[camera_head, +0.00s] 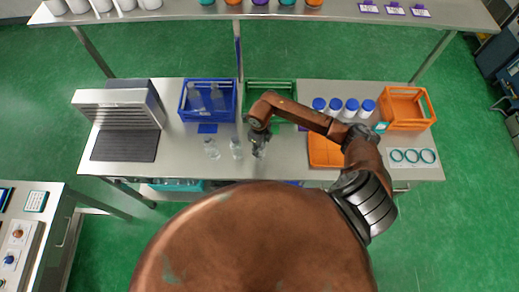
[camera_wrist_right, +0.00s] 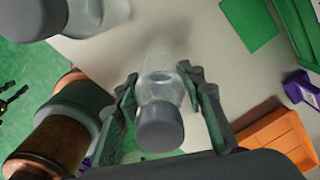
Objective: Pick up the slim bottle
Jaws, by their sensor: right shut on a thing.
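The slim bottle, clear with a grey cap (camera_wrist_right: 160,128), stands between the fingers of my right gripper (camera_wrist_right: 160,82) in the right wrist view. The fingers are shut on its sides. In the head view my right gripper (camera_head: 259,141) is over this bottle (camera_head: 260,152) at the front middle of the table and partly hides it. Whether its base touches the table cannot be told. Two other clear bottles (camera_head: 237,148) (camera_head: 212,148) stand to its left. One grey-capped bottle also shows at the upper left of the wrist view (camera_wrist_right: 35,17). My left gripper does not show.
A blue crate (camera_head: 182,112) holding clear bottles and a green crate (camera_head: 285,88) stand behind. An orange tray (camera_head: 318,160), blue-capped bottles (camera_head: 351,108) and an orange crate (camera_head: 427,122) are right. A grey machine (camera_head: 125,103) stands left. A shelf (camera_head: 330,12) spans the back.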

